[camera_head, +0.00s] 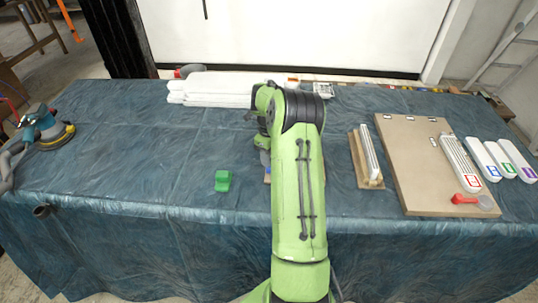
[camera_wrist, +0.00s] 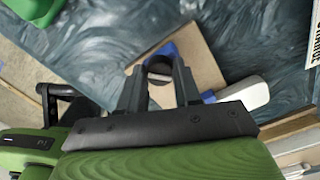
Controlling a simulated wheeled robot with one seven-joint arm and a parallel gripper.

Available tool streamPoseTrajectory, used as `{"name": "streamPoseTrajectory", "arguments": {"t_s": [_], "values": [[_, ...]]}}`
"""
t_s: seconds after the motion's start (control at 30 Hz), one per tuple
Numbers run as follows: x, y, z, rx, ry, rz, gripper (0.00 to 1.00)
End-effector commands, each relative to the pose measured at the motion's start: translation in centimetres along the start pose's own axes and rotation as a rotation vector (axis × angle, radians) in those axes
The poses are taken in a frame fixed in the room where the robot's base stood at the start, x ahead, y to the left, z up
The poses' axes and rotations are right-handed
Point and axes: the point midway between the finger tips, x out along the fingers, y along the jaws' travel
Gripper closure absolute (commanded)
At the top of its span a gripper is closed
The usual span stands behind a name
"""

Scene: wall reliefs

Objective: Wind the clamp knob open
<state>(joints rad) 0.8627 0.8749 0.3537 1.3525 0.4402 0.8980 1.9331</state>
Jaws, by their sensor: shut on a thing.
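My gripper (camera_wrist: 160,72) is shut on a dark round knob (camera_wrist: 158,67) in the wrist view, with one finger on each side of it. A blue clamp body (camera_wrist: 168,50) shows just beyond the knob. A second blue part (camera_wrist: 208,97) shows to the right of the fingers. In the head view my arm hides the knob and most of the board; only a small edge of the board (camera_head: 267,179) shows left of the arm.
A green block (camera_head: 223,181) lies left of my arm. A wooden piece with a pale strip (camera_head: 367,160) and a large brown panel (camera_head: 415,165) lie to the right. White bars (camera_head: 212,88) lie at the back. A sander (camera_head: 45,127) stands far left. The cloth between is mostly clear.

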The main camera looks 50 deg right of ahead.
Motion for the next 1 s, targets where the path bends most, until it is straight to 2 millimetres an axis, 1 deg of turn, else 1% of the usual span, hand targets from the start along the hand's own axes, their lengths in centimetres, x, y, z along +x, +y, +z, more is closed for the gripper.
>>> {"name": "streamPoseTrajectory", "arguments": {"t_s": [0.27,1.0], "values": [[-0.13,-0.03,-0.02,-0.197,0.001,-0.001,0.97],[-0.18,-0.04,0.04,-0.902,0.000,-0.003,0.97]]}}
